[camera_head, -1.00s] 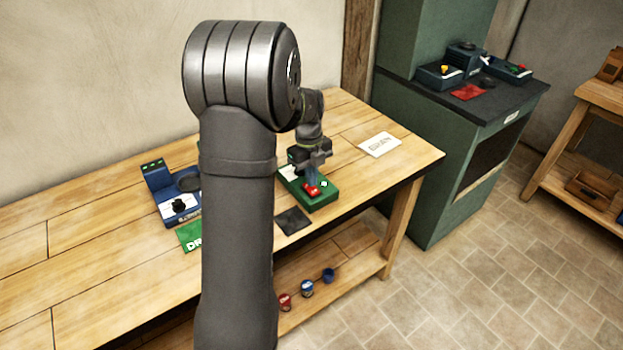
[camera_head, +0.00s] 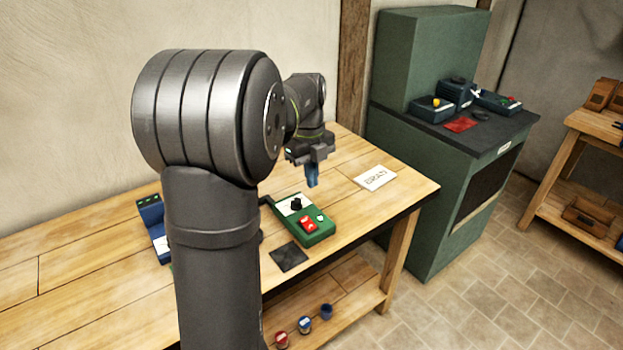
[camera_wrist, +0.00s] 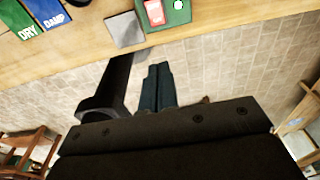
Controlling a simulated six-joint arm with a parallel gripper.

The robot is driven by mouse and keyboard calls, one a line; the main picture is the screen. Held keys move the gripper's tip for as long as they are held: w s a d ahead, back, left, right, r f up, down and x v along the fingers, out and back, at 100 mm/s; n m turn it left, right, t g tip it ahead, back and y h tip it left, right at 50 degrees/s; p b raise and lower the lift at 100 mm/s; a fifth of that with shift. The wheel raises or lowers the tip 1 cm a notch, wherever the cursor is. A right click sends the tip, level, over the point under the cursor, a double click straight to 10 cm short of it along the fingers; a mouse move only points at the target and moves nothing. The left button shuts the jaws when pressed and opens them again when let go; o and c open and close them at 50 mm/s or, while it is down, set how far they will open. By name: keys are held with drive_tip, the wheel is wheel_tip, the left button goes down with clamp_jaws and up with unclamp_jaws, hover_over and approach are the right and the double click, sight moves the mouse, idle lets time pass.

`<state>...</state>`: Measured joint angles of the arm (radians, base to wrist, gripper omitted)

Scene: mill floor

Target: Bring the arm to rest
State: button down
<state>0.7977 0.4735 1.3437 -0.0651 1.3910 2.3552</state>
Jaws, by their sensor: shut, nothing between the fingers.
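My gripper (camera_head: 312,174) hangs above the wooden bench in the head view, behind the green control box, apart from it and from the bench top. Its blue fingers are together with nothing between them. In the wrist view my gripper (camera_wrist: 158,72) shows its two fingers side by side, with tiled floor behind them. The green control box (camera_head: 318,233) has a black knob, a red rocker switch and a small pale button. Part of it also shows at the top of the wrist view (camera_wrist: 180,14). My upper arm hides part of the bench at left.
The wooden bench (camera_head: 358,208) carries a white lettered card (camera_head: 374,178), a dark square (camera_head: 289,257) and a partly hidden blue device (camera_head: 152,222). Several small cups stand on the lower shelf. A green cabinet (camera_head: 425,215) with blue devices on top stands right of the bench.

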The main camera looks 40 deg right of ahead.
drive_tip(key=shift+f, duration=0.1)
hover_over(309, 224)
wheel_tip(309, 224, down, 9)
drive_tip(key=shift+s+a+f, duration=0.1)
drive_tip(key=shift+f, duration=0.1)
drive_tip(key=shift+g, duration=0.3)
drive_tip(key=r, duration=0.6)
drive_tip(key=shift+w, duration=0.4)
drive_tip(key=shift+f, duration=0.1)
